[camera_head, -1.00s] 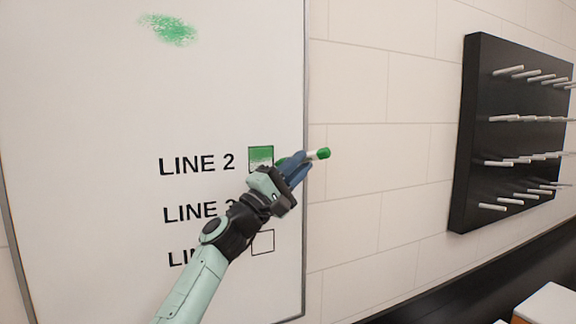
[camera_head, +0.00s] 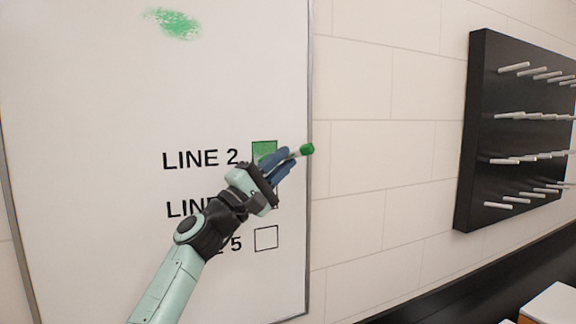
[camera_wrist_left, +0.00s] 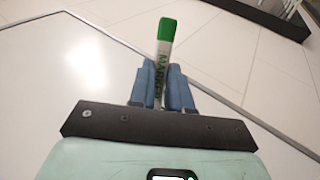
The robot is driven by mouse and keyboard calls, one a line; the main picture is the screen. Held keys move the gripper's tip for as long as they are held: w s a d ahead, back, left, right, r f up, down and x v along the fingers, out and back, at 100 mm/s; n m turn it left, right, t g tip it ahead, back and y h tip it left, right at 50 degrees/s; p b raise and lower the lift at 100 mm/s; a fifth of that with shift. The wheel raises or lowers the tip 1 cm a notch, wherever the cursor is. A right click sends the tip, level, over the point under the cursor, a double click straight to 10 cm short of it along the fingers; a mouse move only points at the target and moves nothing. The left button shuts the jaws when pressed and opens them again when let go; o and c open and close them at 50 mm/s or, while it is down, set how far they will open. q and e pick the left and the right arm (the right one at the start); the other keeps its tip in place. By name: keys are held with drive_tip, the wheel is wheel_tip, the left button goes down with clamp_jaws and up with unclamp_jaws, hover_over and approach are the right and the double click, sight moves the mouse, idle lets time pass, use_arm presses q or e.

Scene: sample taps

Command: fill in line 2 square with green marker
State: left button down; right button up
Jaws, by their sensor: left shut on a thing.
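The whiteboard (camera_head: 80,120) carries the text LINE 2 with a square (camera_head: 264,148) beside it. The visible part of that square is filled green; its lower part is hidden by my gripper. My left gripper (camera_head: 282,161) is in front of the square's lower right, its blue fingers shut on the green marker (camera_head: 306,149). The marker is white with a green end sticking out to the right. In the left wrist view the marker (camera_wrist_left: 164,48) stands between the fingers (camera_wrist_left: 162,88), and its lettering is partly readable. The writing tip is hidden. My right gripper is not in view.
A green scribble (camera_head: 173,23) is on the upper board. Below, another line's label is partly covered by my arm, and the lowest square (camera_head: 266,238) is empty. A black peg panel (camera_head: 500,130) hangs at right. Bare tiled wall (camera_head: 375,150) lies between.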

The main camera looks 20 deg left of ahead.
use_arm(q)
drive_tip(key=shift+s+a, duration=0.7)
drive_tip(key=shift+s, duration=0.15)
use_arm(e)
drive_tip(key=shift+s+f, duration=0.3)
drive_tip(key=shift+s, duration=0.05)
use_arm(q)
drive_tip(key=s+d+b, duration=0.3)
drive_tip(key=s+d, duration=0.1)
drive_tip(key=shift+d, duration=0.3)
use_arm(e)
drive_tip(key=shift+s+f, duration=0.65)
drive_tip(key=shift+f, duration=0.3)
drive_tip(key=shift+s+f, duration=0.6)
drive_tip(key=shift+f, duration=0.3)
use_arm(q)
drive_tip(key=shift+w, duration=0.1)
